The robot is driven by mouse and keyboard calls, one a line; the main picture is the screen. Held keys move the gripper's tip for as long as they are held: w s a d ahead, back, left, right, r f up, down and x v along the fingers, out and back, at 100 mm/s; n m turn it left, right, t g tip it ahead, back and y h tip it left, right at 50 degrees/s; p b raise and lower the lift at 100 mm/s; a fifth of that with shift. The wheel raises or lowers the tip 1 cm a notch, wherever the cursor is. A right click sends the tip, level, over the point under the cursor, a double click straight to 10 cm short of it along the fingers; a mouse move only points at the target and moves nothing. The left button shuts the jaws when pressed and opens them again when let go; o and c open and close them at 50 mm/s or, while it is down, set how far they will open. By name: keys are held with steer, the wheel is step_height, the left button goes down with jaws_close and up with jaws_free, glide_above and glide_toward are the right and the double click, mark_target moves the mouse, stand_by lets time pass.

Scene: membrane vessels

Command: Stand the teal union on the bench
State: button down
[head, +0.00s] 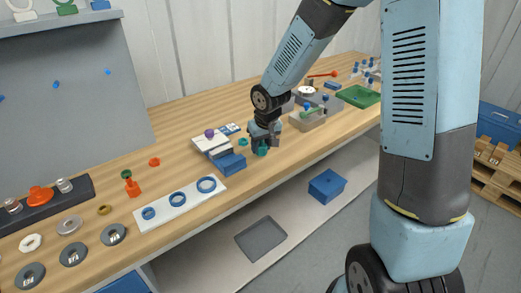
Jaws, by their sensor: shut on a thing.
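The teal union (261,151) is a small dark teal piece under my gripper, near the front edge of the wooden bench (190,181). My gripper (265,146) points down over the bench and is shut on the teal union. The fingers hide part of it. Whether its underside touches the bench is too small to tell. A second small teal ring (243,142) lies on the bench just left of my gripper.
A white strip with blue rings (180,204) lies further left. A grey box (307,118) stands close on the right. Bare wood shows around the orange fitting (133,187).

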step_height(320, 180, down, 2)
steer(key=c, duration=0.6)
jaws_free()
steer(key=shift+r, duration=0.1)
